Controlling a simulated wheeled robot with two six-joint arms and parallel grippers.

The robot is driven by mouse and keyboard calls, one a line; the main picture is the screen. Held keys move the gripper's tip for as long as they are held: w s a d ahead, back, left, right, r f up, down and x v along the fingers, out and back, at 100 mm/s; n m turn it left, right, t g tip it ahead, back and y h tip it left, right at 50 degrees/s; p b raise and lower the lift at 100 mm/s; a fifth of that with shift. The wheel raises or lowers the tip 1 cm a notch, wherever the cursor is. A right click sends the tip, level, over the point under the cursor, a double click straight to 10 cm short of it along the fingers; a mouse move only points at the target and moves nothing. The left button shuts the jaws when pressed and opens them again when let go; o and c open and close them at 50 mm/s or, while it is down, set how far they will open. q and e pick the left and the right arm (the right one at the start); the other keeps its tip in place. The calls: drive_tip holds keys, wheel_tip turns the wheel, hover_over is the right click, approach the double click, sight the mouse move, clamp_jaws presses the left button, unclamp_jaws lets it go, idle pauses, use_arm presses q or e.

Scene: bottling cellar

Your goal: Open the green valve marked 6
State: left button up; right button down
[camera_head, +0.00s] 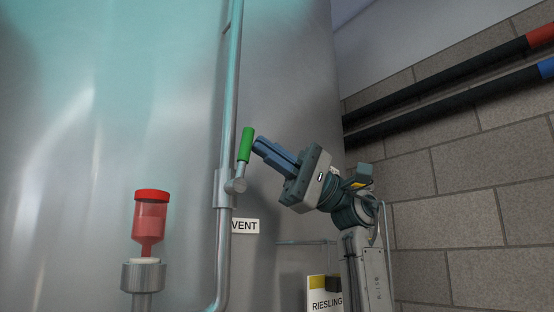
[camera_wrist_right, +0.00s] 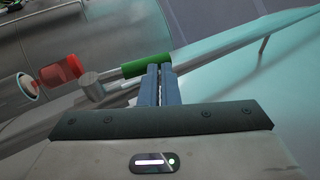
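A green valve handle (camera_head: 246,144) sits on a steel vertical pipe in the head view. It points up from its valve body (camera_head: 235,186), tilted slightly right of the pipe's line. In the right wrist view the green handle (camera_wrist_right: 146,66) lies just beyond my fingertips. My right gripper (camera_head: 257,146) comes from the right; its two blue fingers (camera_wrist_right: 160,70) are together with only a thin gap, and nothing shows between them. The tips are at the handle's side; I cannot tell whether they touch it. No number 6 is readable. My left gripper is out of view.
The pipe (camera_head: 231,90) runs along a large steel tank (camera_head: 60,200). A VENT label (camera_head: 244,226) is beside the pipe. A red-capped vessel (camera_head: 150,220) stands left, with free space between. A RIESLING sign (camera_head: 325,295) is below my arm; a block wall (camera_head: 450,200) is right.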

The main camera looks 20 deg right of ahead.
drive_tip(key=shift+s+a+r, duration=0.25)
drive_tip(key=shift+a+r, duration=0.15)
drive_tip(key=shift+a, duration=0.2)
idle(0.4)
